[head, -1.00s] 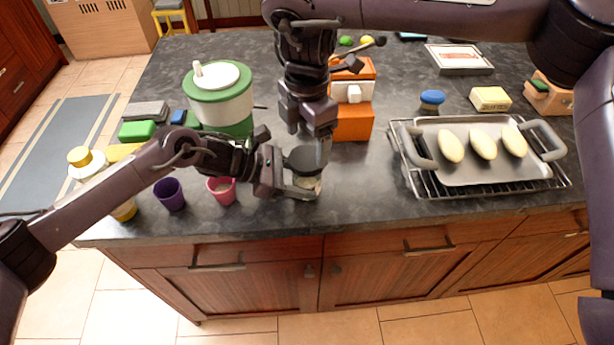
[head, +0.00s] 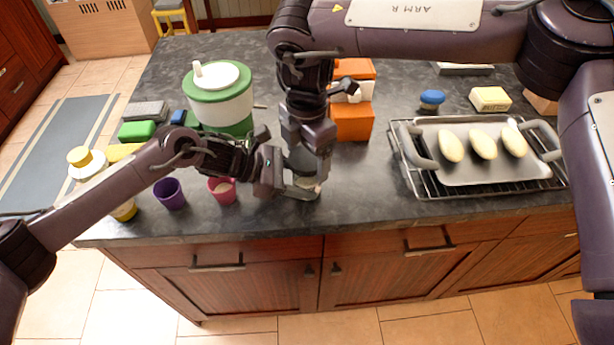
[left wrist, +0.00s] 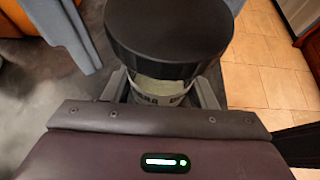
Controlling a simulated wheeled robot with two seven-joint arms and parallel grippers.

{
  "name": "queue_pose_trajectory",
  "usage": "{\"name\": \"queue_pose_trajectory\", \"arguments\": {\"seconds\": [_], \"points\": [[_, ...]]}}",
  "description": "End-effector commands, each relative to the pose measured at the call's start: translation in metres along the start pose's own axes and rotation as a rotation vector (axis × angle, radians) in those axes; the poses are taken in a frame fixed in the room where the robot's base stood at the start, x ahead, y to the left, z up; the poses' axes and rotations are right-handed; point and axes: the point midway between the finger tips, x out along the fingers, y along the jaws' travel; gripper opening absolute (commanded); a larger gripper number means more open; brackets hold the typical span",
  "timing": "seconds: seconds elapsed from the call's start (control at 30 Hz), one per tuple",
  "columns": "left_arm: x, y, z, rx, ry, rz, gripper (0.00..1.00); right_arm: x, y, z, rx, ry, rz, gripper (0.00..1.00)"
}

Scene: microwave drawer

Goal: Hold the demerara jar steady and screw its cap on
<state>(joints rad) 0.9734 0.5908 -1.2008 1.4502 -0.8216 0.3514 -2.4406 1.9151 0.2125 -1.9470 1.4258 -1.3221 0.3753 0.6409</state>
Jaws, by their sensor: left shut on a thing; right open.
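The demerara jar (left wrist: 160,91) stands on the counter near its front edge, its pale contents and part of a label showing in the left wrist view. My left gripper (head: 304,187) is shut on the jar from the left side. The black cap (left wrist: 170,35) sits on top of the jar in the left wrist view; whether it is threaded cannot be told. My right gripper (head: 306,158) points down from above and is open around the cap. Its fingers show beside the cap in the left wrist view and mostly hide the cap in the head view.
A pink cup (head: 222,191) and a purple cup (head: 169,194) stand left of the jar. A green and white dispenser (head: 219,98) and orange boxes (head: 352,121) are behind. A tray (head: 470,178) with pale rolls sits on a rack to the right.

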Motion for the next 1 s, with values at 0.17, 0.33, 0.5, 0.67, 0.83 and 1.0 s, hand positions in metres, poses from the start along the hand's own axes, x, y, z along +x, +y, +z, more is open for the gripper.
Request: {"name": "queue_pose_trajectory", "arguments": {"seconds": [0.17,0.33,0.5,0.67,0.83,1.0], "points": [[-0.0001,0.0,0.0002,0.0,0.0,0.0,0.11,0.0004,0.0,-0.0001,-0.218,0.002,0.0,0.81],[-0.0001,0.0,0.0002,0.0,0.0,0.0,0.11,0.0,-0.0001,0.0001,-0.36,0.001,0.0,0.81],[-0.0001,0.0,0.0002,0.0,0.0,0.0,0.11,0.0001,-0.0001,0.0002,-0.486,0.001,0.0,0.81],[-0.0001,0.0001,0.0002,0.0,0.0,0.0,0.11,0.0002,0.0,0.0,-0.689,0.001,0.0,0.81],[-0.0001,0.0001,0.0002,0.0,0.0,0.0,0.11,0.0005,-0.0004,-0.0005,-0.772,0.002,-0.001,0.81],[-0.0001,0.0002,0.0002,0.0,-0.001,0.001,0.11,0.0007,-0.0006,-0.0008,-0.772,0.002,-0.002,0.78]]}}
